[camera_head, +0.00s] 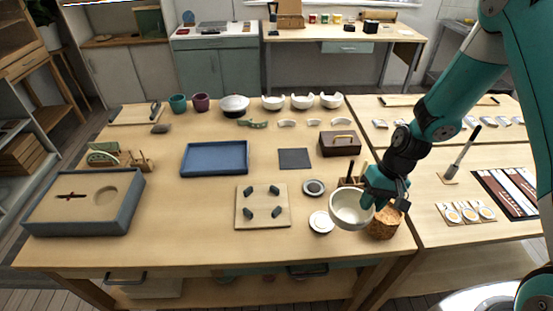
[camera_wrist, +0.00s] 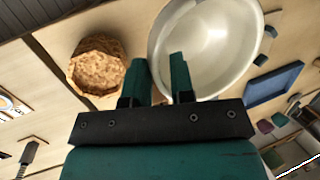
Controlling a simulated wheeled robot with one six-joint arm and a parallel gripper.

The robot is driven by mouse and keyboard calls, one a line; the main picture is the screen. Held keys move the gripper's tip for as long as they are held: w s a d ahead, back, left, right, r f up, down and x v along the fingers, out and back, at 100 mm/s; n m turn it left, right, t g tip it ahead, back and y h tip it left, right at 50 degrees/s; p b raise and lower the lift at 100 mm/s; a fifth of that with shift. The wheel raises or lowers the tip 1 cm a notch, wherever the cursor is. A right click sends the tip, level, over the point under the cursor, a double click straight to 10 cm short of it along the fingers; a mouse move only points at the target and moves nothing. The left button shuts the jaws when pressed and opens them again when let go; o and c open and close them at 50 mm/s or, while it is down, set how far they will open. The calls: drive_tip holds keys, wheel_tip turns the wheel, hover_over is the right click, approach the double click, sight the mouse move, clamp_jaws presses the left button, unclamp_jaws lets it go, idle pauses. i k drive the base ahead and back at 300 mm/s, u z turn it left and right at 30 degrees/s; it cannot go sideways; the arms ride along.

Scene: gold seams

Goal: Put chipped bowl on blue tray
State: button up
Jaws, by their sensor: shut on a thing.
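A white bowl (camera_head: 350,208) hangs tilted from my gripper (camera_head: 374,197) above the front right of the table. In the wrist view, the bowl (camera_wrist: 215,45) has its rim between my two fingers (camera_wrist: 159,75), which are shut on it. I cannot make out a chip on its visible rim; part is hidden by the fingers. The blue tray (camera_head: 214,171) lies flat and empty on the table, left of the centre and well to the left of my gripper. It also shows in the wrist view (camera_wrist: 274,84).
A cork-coloured pot (camera_head: 384,224) stands close beside the bowl, with a white dish (camera_head: 321,222) on the other side. A board with grey pegs (camera_head: 262,207), a dark square mat (camera_head: 294,158) and a brown box (camera_head: 340,144) lie between here and the tray. White bowls (camera_head: 302,102) line the back.

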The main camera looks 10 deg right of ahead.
sight(216, 159)
drive_tip(key=u, duration=2.1)
drive_tip(key=i, duration=1.9)
drive_tip(key=z, duration=2.55)
